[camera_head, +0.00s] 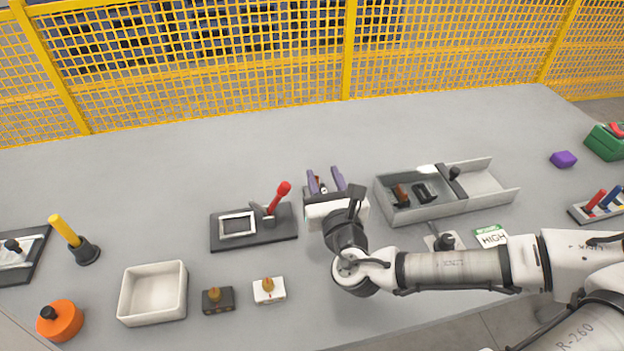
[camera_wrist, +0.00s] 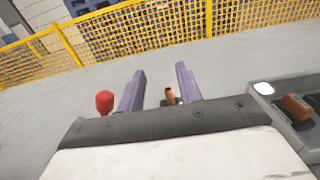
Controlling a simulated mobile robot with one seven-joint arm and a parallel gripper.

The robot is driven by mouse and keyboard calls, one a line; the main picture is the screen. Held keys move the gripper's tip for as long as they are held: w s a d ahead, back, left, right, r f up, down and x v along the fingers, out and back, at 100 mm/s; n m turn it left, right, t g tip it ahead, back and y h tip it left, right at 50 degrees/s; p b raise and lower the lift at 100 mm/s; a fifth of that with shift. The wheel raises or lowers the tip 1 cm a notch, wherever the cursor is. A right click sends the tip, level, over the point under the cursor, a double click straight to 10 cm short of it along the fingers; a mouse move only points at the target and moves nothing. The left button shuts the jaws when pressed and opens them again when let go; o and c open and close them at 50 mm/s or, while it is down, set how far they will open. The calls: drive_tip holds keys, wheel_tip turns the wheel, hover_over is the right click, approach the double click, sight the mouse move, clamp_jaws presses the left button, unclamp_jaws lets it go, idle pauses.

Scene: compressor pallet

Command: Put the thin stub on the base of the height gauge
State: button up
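My gripper (camera_head: 325,181) is over the middle of the table, with its two purple fingers spread apart. They also show spread in the wrist view (camera_wrist: 160,92). A small orange-brown upright piece (camera_wrist: 169,96), possibly the thin stub, shows between the fingers, with visible gaps on both sides. In the head view it is a small brown spot (camera_head: 316,184), partly hidden by my gripper. I cannot tell for sure which thing is the height gauge; a small grey base with a black knob (camera_head: 445,241) stands beside a green-and-white HIGH sign (camera_head: 491,236), partly behind my arm.
A grey divided tray (camera_head: 402,215) holding brown and black pieces is right of my gripper. A red-handled lever on a dark plate (camera_head: 253,238) is close on the left. A white bin (camera_head: 127,297), two small knob boxes and a yellow-handled post (camera_head: 66,230) stand farther left. The back table is clear.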

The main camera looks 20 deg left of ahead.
drive_tip(key=b, duration=0.6)
approach(322, 189)
drive_tip(key=a+r, duration=0.2)
drive_tip(key=r, duration=0.1)
drive_tip(key=shift+w+a+r, duration=0.15)
drive_tip(key=shift+w+r, duration=0.05)
drive_tip(key=shift+r, duration=0.1)
drive_tip(key=shift+r+p+x, duration=0.2)
drive_tip(key=shift+p+x, duration=0.35)
drive_tip(key=shift+x, duration=0.5)
drive_tip(key=shift+p+x, duration=0.6)
drive_tip(key=shift+x, duration=2.15)
drive_tip(key=shift+f, duration=0.1)
clamp_jaws()
